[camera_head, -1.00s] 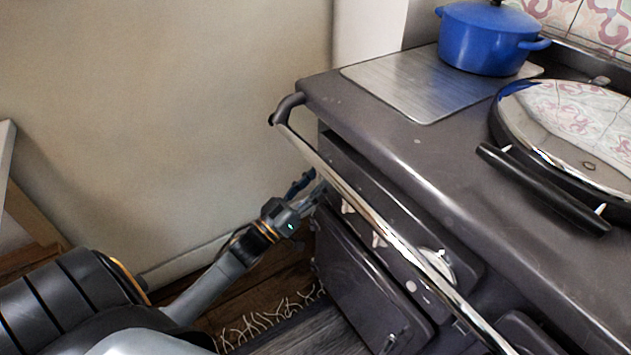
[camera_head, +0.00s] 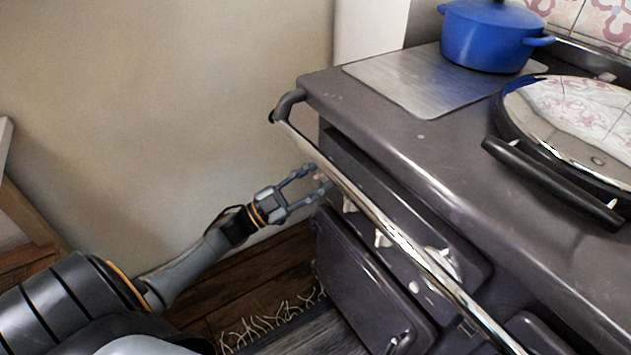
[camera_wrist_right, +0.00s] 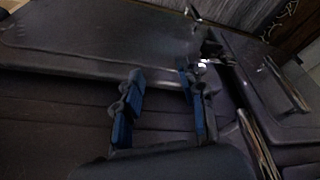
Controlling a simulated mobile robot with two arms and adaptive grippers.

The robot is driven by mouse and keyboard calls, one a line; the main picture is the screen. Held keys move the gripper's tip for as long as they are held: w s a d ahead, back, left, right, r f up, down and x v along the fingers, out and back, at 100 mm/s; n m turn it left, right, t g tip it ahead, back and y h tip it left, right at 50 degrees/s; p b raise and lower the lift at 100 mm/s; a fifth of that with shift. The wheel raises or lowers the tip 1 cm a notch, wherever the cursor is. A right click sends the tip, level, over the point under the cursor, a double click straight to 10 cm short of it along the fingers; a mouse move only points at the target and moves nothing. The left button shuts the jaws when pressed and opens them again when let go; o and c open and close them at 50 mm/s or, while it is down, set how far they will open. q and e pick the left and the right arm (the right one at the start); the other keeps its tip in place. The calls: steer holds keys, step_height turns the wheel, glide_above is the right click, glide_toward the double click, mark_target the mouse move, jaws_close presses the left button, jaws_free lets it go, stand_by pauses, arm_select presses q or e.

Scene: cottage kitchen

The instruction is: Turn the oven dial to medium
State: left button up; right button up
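The oven is a dark grey range cooker (camera_head: 450,185) with a shiny front rail (camera_head: 385,225). My right gripper (camera_wrist_right: 160,75) is open and empty, with blue finger pads, before dark oven surfaces.
A large shiny lid (camera_head: 570,125) with a black handle is at the right. The rail lies close above the left gripper. The floor left of the cooker is clear beside a fringed rug (camera_head: 290,335).

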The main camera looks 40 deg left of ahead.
arm_select(q)
steer(key=m+g, duration=0.1)
steer(key=m, duration=0.1)
steer(key=shift+a+m+h, duration=0.1)
steer(key=shift+m+h, duration=0.3)
steer(key=m+g, duration=0.1)
steer(key=m, duration=0.1)
steer(key=shift+m+h, duration=0.3)
steer(key=m, duration=0.1)
steer(key=m+g, duration=0.1)
steer(key=m, duration=0.1)
steer(key=shift+w+a+r+g+h, duration=0.1)
steer(key=shift+r+g+h, duration=0.05)
steer(key=shift+g+h, duration=0.15)
steer(key=shift+r+m+g+y+p, duration=0.1)
steer(key=shift+m+g+y+p, duration=0.3)
steer(key=shift+m, duration=1.2)
steer(key=shift+r+m+g+y+p, duration=0.15)
steer(key=shift+m+g+p, duration=0.5)
steer(key=shift+m, duration=0.95)
steer(key=shift+m+g+y+p, duration=0.25)
steer(key=shift+m+g+p, duration=0.25)
steer(key=shift+m, duration=1.1)
arm_select(e)
step_height(320, 180, down, 10)
steer(key=shift+w+a+g, duration=0.15)
steer(key=shift+w+g, duration=0.05)
steer(key=shift+g, duration=0.1)
steer(key=shift+f, duration=0.1)
